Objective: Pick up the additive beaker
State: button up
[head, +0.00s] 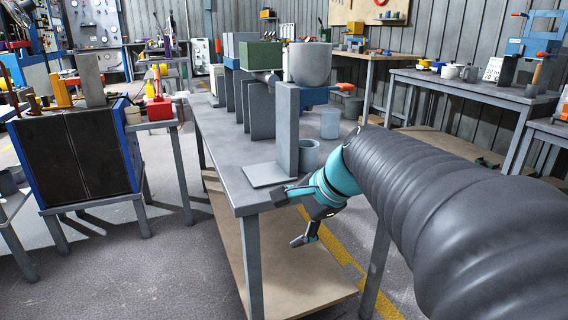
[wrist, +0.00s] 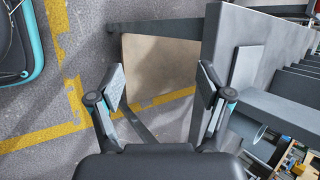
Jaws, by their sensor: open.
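I cannot tell for sure which vessel is the additive beaker. A small grey-blue cup (head: 308,153) stands on the grey table (head: 226,150), partly hidden behind an upright stand. A paler blue-grey beaker (head: 330,124) stands farther back. A large grey pot (head: 309,64) sits high at the top of the stand (head: 287,130). My gripper (head: 292,216) is open and empty at the table's near right corner, with one finger near the edge and one lower. In the wrist view, my gripper (wrist: 160,84) has nothing between its fingers; the table (wrist: 224,47) is to the right.
The stand's flat base plate (head: 268,175) lies near the table's front. Several upright grey plates (head: 260,108) and a green box (head: 260,55) are behind it. A wooden lower shelf (head: 270,280) lies below. Another table (head: 470,88) with cups stands at the back right.

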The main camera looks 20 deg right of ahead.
jog(key=w+d+r+m+t+y+b, duration=0.1)
jog(key=w+d+r+m+t, duration=0.1)
jog(key=w+d+m, duration=0.55)
jog(key=m+t+b, duration=0.1)
jog(key=m+t, duration=0.3)
jog(key=m, duration=0.4)
send_near(318, 155)
jog(key=shift+y, duration=0.3)
jog(key=x, duration=0.4)
jog(key=b+x, duration=0.1)
jog(key=x, duration=0.1)
jog(key=shift+a+f, duration=0.2)
jog(key=shift+f, duration=0.2)
jog(key=shift+r+b+x, duration=0.2)
jog(key=shift+b+x, duration=0.3)
jog(key=shift+x, duration=2.3)
jog(key=shift+w+d, duration=0.1)
jog(key=c, duration=0.9)
